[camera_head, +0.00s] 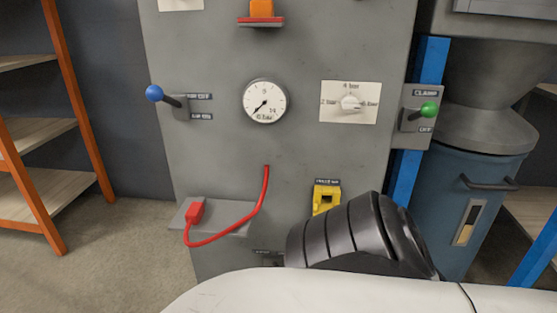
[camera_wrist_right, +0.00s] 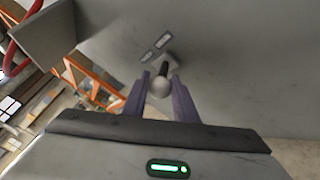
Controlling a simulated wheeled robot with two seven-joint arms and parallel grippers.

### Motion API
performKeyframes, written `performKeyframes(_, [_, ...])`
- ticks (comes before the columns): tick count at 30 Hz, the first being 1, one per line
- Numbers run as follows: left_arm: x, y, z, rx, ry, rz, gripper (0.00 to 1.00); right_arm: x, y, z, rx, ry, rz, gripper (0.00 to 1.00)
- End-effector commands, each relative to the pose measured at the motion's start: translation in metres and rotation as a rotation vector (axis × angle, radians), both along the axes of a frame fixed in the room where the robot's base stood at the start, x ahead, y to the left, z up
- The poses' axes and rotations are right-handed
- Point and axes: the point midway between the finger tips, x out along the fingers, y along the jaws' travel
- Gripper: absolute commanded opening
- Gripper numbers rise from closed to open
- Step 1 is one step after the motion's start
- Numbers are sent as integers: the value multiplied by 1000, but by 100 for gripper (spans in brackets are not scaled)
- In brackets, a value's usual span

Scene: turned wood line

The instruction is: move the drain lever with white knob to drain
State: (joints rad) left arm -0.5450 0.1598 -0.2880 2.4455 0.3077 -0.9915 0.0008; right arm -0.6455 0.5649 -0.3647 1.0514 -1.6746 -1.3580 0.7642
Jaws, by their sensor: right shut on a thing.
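The drain lever's white knob (camera_wrist_right: 159,88) shows in the right wrist view, on a short dark stem (camera_wrist_right: 164,69) that comes out of the grey panel. My right gripper (camera_wrist_right: 160,81) has its two purple-grey fingers on either side of the knob and is shut on it. Two small label plates (camera_wrist_right: 155,49) sit on the panel beside the lever; their words are too small to read. My left gripper is in neither view.
A blue drum (camera_head: 480,220) stands right, an orange-framed shelf (camera_head: 80,100) left.

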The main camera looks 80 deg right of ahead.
Motion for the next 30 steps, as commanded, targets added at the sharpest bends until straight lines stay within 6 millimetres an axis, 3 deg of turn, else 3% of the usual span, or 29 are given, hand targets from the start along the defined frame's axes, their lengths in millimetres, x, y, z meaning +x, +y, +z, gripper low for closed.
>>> performKeyframes(3, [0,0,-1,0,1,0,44,-2,-6,1,-7,6,-9,0])
performKeyframes(4, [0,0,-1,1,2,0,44,-2,-6,1,-7,6,-9,28])
performKeyframes(7, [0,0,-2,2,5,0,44,-2,-5,1,-7,5,-7,44])
performKeyframes(19, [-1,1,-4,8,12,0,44,-6,4,0,0,5,-4,45])
performKeyframes(30, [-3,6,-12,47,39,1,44,-55,51,0,-1,6,-6,45])
